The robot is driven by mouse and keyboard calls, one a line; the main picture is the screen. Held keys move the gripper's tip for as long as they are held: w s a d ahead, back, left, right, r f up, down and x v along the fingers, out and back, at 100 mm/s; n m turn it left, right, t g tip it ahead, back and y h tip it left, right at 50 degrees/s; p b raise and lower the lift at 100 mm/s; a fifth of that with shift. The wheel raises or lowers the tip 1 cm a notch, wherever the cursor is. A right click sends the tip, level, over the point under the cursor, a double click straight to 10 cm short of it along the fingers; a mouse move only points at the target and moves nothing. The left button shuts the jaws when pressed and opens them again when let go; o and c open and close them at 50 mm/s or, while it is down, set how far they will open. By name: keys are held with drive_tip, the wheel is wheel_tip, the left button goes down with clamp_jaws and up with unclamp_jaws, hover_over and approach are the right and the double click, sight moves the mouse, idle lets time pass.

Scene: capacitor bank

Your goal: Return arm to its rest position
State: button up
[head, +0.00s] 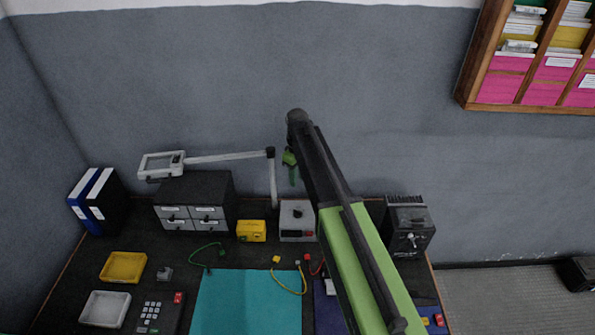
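My arm, green with black parts, reaches from the lower right up to a dark joint near the middle of the head view. Below that joint a small green part of my gripper (291,168) shows, pointing down in front of the grey wall. The arm's upper link hides most of it. I cannot see its fingertips clearly or tell whether it holds anything. It appears above the back of the dark workbench (150,240).
A white lamp arm (228,157) stands just left of my gripper. A drawer cabinet (195,200), yellow box (251,231), grey instrument (297,221) and black device (409,228) line the back. A teal mat (245,303) lies in front. Wooden shelves (465,85) hang upper right.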

drive_tip(key=s+d+f+m+b, duration=0.1)
drive_tip(key=s+d+f+b, duration=0.15)
drive_tip(key=d, duration=0.35)
drive_tip(key=s+d+f+m+b, duration=0.1)
drive_tip(key=s+d, duration=0.3)
drive_tip(key=d, duration=0.1)
drive_tip(key=s+d+f+m+b, duration=0.1)
drive_tip(key=s+d+m, duration=0.2)
drive_tip(key=s, duration=0.5)
drive_tip(key=s+d+f+m+b, duration=0.1)
drive_tip(key=s+d+m, duration=0.2)
drive_tip(key=s, duration=0.6)
drive_tip(key=shift+d+m, duration=0.35)
drive_tip(key=shift+m, duration=0.75)
drive_tip(key=shift+s, duration=0.1)
